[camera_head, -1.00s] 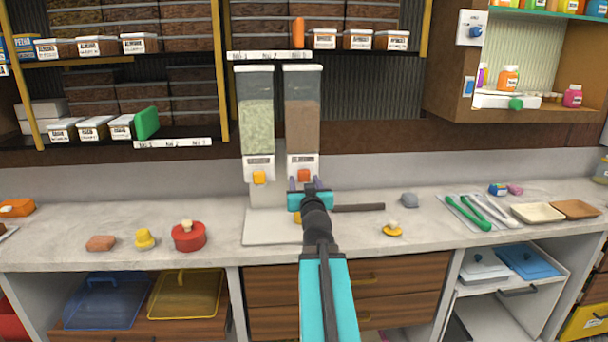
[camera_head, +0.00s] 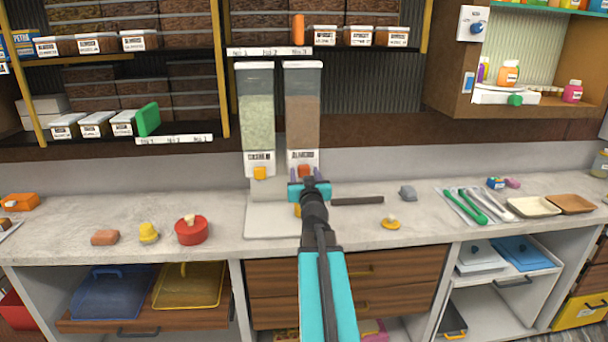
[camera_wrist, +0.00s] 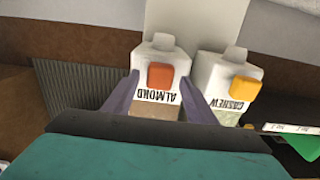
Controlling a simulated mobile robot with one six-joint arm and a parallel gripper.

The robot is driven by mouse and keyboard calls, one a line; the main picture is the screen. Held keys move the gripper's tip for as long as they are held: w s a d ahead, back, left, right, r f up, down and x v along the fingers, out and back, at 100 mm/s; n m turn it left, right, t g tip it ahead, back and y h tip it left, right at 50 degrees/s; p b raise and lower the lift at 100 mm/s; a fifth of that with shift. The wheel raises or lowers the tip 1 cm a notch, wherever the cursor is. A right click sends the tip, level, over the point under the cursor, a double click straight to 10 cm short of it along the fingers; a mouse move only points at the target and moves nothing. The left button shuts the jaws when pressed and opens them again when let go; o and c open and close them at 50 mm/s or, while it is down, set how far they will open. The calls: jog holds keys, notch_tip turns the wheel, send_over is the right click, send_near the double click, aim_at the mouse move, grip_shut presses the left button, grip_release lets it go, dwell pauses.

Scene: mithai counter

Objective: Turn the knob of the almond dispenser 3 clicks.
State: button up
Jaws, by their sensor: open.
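The almond dispenser (camera_head: 302,110) is a tall clear column of brown contents with a white front labelled ALMOND. Its knob (camera_head: 304,170) is orange-red and square; it also shows in the wrist view (camera_wrist: 160,76). My gripper (camera_head: 306,178) is in front of this dispenser. In the wrist view its two purple fingers (camera_wrist: 157,92) are open, one on each side of the knob, with gaps between them and the knob. I cannot tell how deep the fingertips reach relative to the knob. The cashew dispenser (camera_head: 256,108) stands to the left with a yellow knob (camera_head: 260,173).
A pale base plate (camera_head: 270,228) lies under the dispensers. A dark bar (camera_head: 357,201) and a grey lump (camera_head: 408,193) lie to the right on the counter. A red pot (camera_head: 191,230) and a yellow piece (camera_head: 148,232) stand left. A shelf (camera_head: 270,52) hangs above.

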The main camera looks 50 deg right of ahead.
jog(key=shift+c, duration=0.3)
jog(key=shift+w, duration=0.1)
jog(key=c, duration=1)
jog(key=shift+m, duration=0.5)
jog(key=m, duration=0.3)
jog(key=shift+m, duration=0.4)
jog(key=m, duration=0.4)
jog(key=shift+d, duration=0.1)
jog(key=m, duration=0.5)
jog(key=shift+p, duration=0.35)
jog(key=shift+d+f+m, duration=0.1)
jog(key=shift+m, duration=1.9)
